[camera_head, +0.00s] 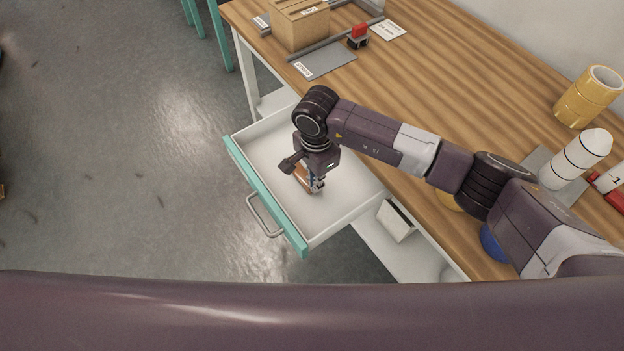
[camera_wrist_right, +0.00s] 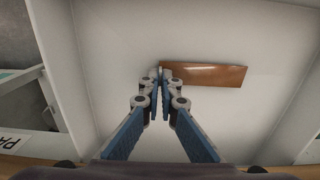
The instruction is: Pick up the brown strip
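The brown strip (camera_head: 304,179) shows in the open drawer (camera_head: 340,222), under and beside my right gripper (camera_head: 317,187). In the right wrist view the strip (camera_wrist_right: 207,74) is a flat, narrow brown piece against the white drawer floor, running right from the fingertips. My right gripper (camera_wrist_right: 160,72) points down into the drawer with its blue-padded fingers drawn together at the strip's left end. The right finger covers part of that end. I see no part of the strip clamped between the fingers. My left gripper is not in view.
The drawer's walls surround the gripper; its teal front (camera_head: 262,192) has a handle. Above is the wooden table (camera_head: 440,90), with a cardboard box (camera_head: 299,24), a red-black stamp (camera_head: 358,36), yellow tape rolls (camera_head: 588,97) and a white bottle (camera_head: 575,158).

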